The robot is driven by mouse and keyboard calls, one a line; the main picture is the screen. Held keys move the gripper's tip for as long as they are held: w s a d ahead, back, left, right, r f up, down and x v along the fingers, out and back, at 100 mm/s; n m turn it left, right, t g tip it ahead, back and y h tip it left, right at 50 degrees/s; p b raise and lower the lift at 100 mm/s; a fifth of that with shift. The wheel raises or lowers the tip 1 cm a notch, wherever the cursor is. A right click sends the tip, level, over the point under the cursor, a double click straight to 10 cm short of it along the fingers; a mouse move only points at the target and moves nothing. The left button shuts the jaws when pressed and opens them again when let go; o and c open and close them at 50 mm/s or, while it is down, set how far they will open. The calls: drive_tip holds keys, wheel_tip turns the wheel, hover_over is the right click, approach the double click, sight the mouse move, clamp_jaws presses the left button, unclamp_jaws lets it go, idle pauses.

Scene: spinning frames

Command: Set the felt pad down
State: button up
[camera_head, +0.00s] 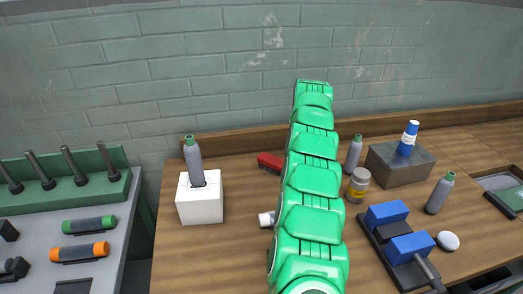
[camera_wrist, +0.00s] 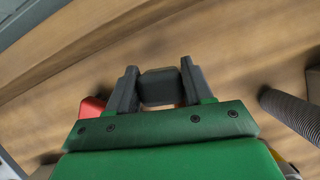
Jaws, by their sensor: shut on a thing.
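In the wrist view, my gripper (camera_wrist: 160,88) is shut on a dark grey piece (camera_wrist: 160,86), which looks like the felt pad. The piece sits between the two dark fingers, with brown wood behind it. I cannot tell whether it touches the wood. In the head view, my green arm hides the gripper and the pad.
A red object (camera_head: 269,161) lies near the back board; a red thing (camera_wrist: 92,106) shows left of the fingers. A jar (camera_head: 357,185), grey box (camera_head: 400,168) and blue blocks (camera_head: 387,213) stand right.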

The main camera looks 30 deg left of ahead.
drive_tip(key=s+a+r+n+g+y, duration=0.25)
drive_tip(key=s+a+n, duration=0.75)
drive_tip(key=s, duration=0.5)
drive_tip(key=s+a+r+n+g, duration=0.1)
drive_tip(key=s+r+n, duration=0.15)
drive_tip(key=s, duration=0.55)
drive_tip(key=s+a+r+n+g, duration=0.15)
drive_tip(key=s+n, duration=0.25)
drive_tip(key=s, duration=0.4)
drive_tip(key=shift+m+g+h, duration=0.25)
drive_tip(key=shift+g+h, duration=0.05)
drive_tip(key=shift+h, duration=0.05)
drive_tip(key=shift+w+a+f, duration=1.25)
drive_tip(key=shift+a+f, duration=0.35)
drive_tip(key=shift+a, duration=0.05)
drive_tip(key=shift+w+a+f, duration=1.25)
drive_tip(key=shift+a+f, duration=0.35)
drive_tip(key=shift+a, duration=0.05)
drive_tip(key=shift+w+a+f, duration=1.25)
drive_tip(key=shift+a+f, duration=0.35)
drive_tip(key=shift+a, duration=0.05)
drive_tip(key=shift+w+a+f, duration=0.1)
drive_tip(key=shift+a+f, duration=0.05)
drive_tip(key=shift+f, duration=1.65)
drive_tip(key=shift+f, duration=0.1)
